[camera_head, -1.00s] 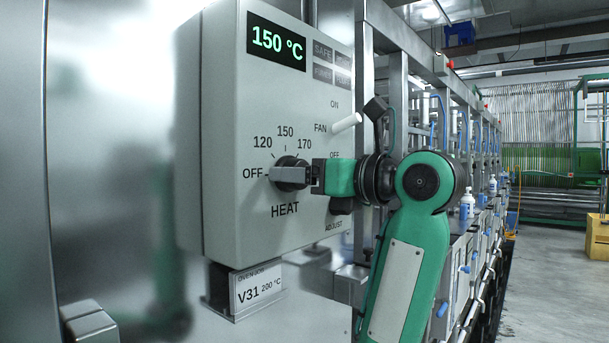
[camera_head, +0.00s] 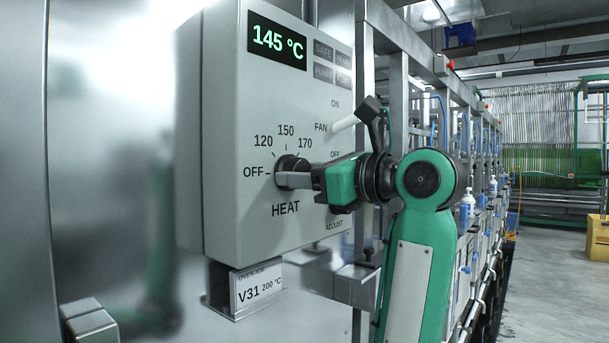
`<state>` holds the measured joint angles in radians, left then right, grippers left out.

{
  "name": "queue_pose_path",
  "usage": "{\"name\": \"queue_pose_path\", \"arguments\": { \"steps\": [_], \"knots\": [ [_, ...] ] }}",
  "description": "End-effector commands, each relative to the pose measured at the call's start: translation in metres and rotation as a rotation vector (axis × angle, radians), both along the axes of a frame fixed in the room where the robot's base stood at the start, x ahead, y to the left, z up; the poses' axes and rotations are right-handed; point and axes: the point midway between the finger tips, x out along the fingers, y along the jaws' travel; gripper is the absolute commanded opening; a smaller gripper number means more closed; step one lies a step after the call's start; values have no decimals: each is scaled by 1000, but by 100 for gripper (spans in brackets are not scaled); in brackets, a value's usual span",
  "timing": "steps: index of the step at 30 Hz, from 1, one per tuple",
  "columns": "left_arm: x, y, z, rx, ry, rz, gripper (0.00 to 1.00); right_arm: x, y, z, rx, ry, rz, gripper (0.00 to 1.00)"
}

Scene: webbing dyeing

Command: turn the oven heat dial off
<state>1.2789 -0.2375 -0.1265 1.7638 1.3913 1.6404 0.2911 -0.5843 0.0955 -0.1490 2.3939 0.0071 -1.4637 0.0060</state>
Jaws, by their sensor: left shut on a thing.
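The heat dial (camera_head: 291,163) is a round black knob low on the grey oven control box (camera_head: 225,150). Marks OFF, 120, 150 and 170 surround it. My left gripper (camera_head: 292,179) reaches in from the right, its grey fingers shut on the heat dial. The fingers cover much of the knob, so its pointer is hard to see. The display (camera_head: 277,40) reads 145 °C in green. My right gripper is not in view.
A white fan lever (camera_head: 345,123) sticks out above my gripper between ON and OFF. Dim indicator tiles (camera_head: 324,62) are beside the display. A V31 200 °C label (camera_head: 259,287) is under the box. A row of machines runs back on the right beside open floor (camera_head: 550,275).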

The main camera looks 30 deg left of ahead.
Motion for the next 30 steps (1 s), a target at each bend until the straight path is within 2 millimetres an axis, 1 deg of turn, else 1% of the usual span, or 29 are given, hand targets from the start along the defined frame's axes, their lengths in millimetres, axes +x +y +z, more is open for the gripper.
{"name": "queue_pose_path", "arguments": {
  "steps": [5, 6, 8, 9, 17, 20, 23, 25, 30],
  "knots": [
    [0, 0, 0, 0, -1, 0, 23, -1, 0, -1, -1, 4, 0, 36],
    [0, 0, 0, 0, -1, 0, 52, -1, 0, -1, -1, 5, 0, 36],
    [0, 0, 0, 0, -1, 0, 64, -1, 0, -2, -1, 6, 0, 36],
    [0, 0, 0, 0, -1, 0, 68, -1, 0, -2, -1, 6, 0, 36],
    [0, -1, 0, 0, 0, 0, 68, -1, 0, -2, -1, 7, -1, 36],
    [0, -6, 0, 0, 1, -1, 68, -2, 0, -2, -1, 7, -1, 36],
    [-1, -19, 0, 0, 1, -4, 68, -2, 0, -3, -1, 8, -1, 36],
    [-2, -32, 0, 1, 2, -5, 68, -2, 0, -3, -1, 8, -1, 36],
    [-5, -73, 0, 0, 2, -5, 68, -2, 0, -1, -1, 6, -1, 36]
  ]
}}
